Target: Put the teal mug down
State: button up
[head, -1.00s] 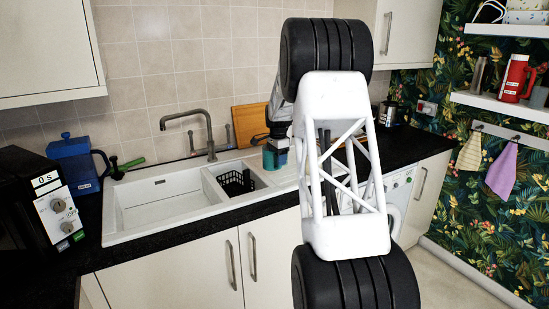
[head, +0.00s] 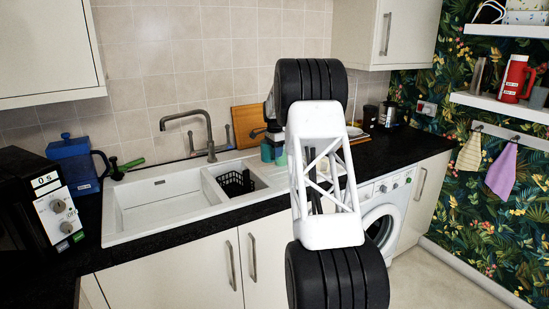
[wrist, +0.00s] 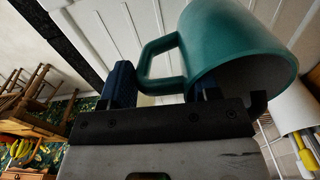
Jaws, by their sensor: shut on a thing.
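The teal mug (wrist: 235,45) fills the upper right of the wrist view, tilted on its side in that picture with its mouth toward the right. My gripper (wrist: 163,80) is shut on it; the handle lies between the two blue fingers, and the right finger is partly hidden by the mug. In the head view the mug is a small teal shape (head: 267,152) at the back right of the sink, beside my arm. My gripper is partly hidden there behind my arm. I cannot tell whether the mug touches the surface below.
The white sink unit (head: 150,208) has a black basket (head: 235,182) in its small basin and a tap (head: 205,130) behind. A wooden board (head: 247,122) leans on the wall. A white container with utensils (wrist: 300,120) is close at right.

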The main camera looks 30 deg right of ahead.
jog(key=shift+w+d, duration=0.25)
jog(key=shift+w, duration=0.3)
jog(key=shift+f, duration=1.8)
jog(key=o, duration=1.3)
jog(key=shift+c, duration=0.2)
jog(key=shift+r, duration=0.1)
notch_tip(320, 180, up, 12)
jog(key=shift+a+f, duration=0.1)
